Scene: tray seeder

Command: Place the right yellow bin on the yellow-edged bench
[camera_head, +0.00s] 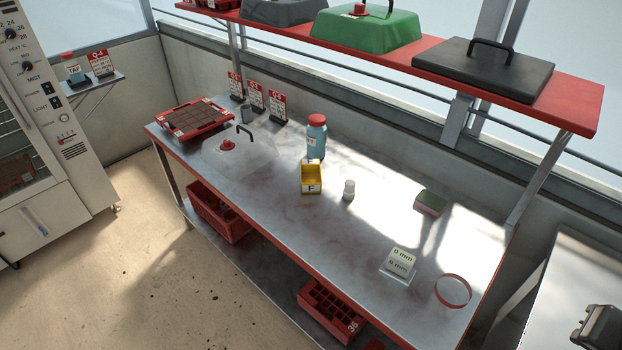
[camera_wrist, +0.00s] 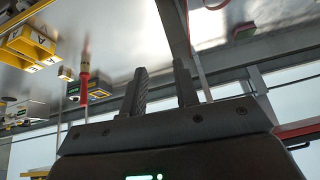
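One yellow bin (camera_head: 312,180), marked F, stands on the red-edged metal bench in the head view, in front of a blue bottle. In the wrist view, which looks tilted or upside down, a yellow bin (camera_wrist: 34,43) with a letter label sits at the upper left. Which one is the right bin I cannot tell. My gripper (camera_wrist: 161,68) shows two dark fingers apart with nothing between them, away from the bins.
The red-edged bench (camera_head: 260,208) also holds a blue bottle (camera_head: 316,137), a white jar (camera_head: 349,190), a sponge (camera_head: 430,203) and a red ring (camera_head: 453,291). A red shelf (camera_head: 572,95) overhangs it. Another metal surface (camera_head: 560,290) lies at the right. A red-handled tool (camera_wrist: 84,80) is near my gripper's view.

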